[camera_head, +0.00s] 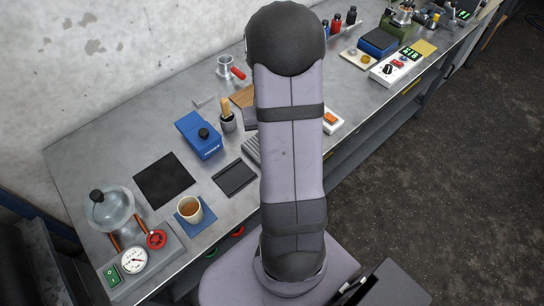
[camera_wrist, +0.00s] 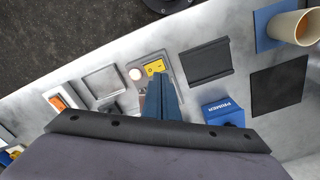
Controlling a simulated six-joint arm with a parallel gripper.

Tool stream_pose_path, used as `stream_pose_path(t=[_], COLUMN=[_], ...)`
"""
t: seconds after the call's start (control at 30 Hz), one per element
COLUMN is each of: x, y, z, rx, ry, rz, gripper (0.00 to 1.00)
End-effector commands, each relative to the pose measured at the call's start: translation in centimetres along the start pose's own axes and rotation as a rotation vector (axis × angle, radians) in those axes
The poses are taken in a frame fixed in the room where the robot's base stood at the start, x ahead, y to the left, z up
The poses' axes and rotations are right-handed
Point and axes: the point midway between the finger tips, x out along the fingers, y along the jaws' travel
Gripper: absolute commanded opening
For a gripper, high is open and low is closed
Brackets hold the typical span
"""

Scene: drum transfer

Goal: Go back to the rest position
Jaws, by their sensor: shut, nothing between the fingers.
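My gripper (camera_wrist: 161,80) shows in the wrist view as two dark blue fingers close together, shut with nothing between them. It hangs over the bench, in front of a grey fixture with a yellow block (camera_wrist: 154,67) and a pale round knob (camera_wrist: 135,74). The fingers cover part of this fixture; I cannot tell how high above it they are. In the head view my arm stands up across the middle of the picture and hides my gripper.
The grey bench (camera_head: 90,143) holds a blue box (camera_head: 199,136), a black mat (camera_head: 164,180), a dark tray (camera_head: 235,178), a cup (camera_head: 190,209) on a blue mat, a glass dome (camera_head: 109,211) and a gauge (camera_head: 133,260). A wall stands behind it.

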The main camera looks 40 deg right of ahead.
Motion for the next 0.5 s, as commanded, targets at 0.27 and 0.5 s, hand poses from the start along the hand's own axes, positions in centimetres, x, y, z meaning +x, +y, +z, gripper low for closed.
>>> stream_pose_path(t=[0.27,0.5], x=[0.1,0.7], y=[0.0,-0.2], z=[0.0,2.3], rx=[0.0,0.041], ry=[0.0,-0.061], rz=[0.0,-0.004], gripper=[0.0,0.0])
